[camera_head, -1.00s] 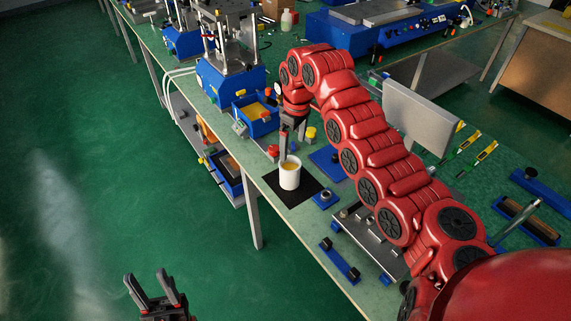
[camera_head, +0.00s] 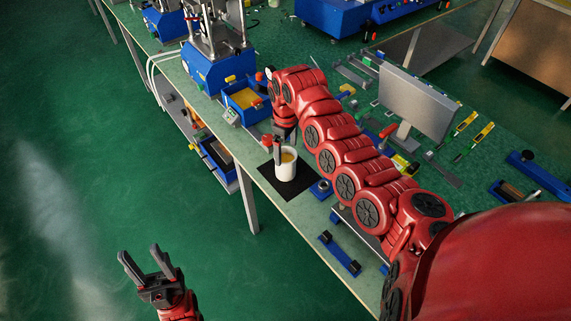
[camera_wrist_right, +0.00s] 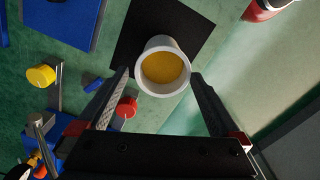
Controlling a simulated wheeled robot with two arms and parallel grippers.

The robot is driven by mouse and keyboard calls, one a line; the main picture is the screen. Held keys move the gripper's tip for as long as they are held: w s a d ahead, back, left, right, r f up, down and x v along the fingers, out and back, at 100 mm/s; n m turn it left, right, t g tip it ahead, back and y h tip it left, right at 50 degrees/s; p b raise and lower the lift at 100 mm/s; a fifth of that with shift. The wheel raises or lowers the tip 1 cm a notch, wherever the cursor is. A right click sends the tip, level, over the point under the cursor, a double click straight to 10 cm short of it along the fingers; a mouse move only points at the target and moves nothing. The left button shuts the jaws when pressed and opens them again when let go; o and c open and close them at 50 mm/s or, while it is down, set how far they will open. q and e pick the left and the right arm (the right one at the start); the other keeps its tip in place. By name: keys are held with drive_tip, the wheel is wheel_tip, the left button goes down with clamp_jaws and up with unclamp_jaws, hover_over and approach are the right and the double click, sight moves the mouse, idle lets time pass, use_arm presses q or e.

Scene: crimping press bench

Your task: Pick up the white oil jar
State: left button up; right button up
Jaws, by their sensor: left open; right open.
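The white oil jar (camera_head: 288,165) stands upright on a black mat (camera_head: 276,187) near the front edge of the bench. It is open at the top and holds yellow oil. In the right wrist view the jar (camera_wrist_right: 164,88) sits between the tips of my right gripper (camera_wrist_right: 160,80). That gripper is open, with one finger on each side of the rim; I cannot tell whether either finger touches it. In the head view my right gripper (camera_head: 278,150) points down at the jar and partly hides its rim. My left gripper (camera_head: 147,267) is open and empty over the floor.
A blue press (camera_head: 215,68) with a blue bin (camera_head: 248,102) stands behind the jar. A grey monitor (camera_head: 418,103) stands to the right. A red-capped item (camera_wrist_right: 126,107) and a yellow knob (camera_wrist_right: 41,76) are close to my right gripper. Floor lies open left of the bench.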

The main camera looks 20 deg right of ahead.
sight(286, 161)
drive_tip(key=shift+f, duration=0.55)
drive_tip(key=shift+a+f+p, duration=0.1)
drive_tip(key=shift+f+p, duration=0.15)
drive_tip(key=shift+p, duration=0.05)
drive_tip(key=f, duration=0.2)
drive_tip(key=f+p, duration=0.1)
drive_tip(key=shift+s+f, duration=0.2)
drive_tip(key=shift+f, duration=0.2)
drive_tip(key=shift+w+f, duration=0.1)
drive_tip(key=shift+f, duration=0.35)
drive_tip(key=c, duration=1.5)
drive_tip(key=shift+r, duration=0.15)
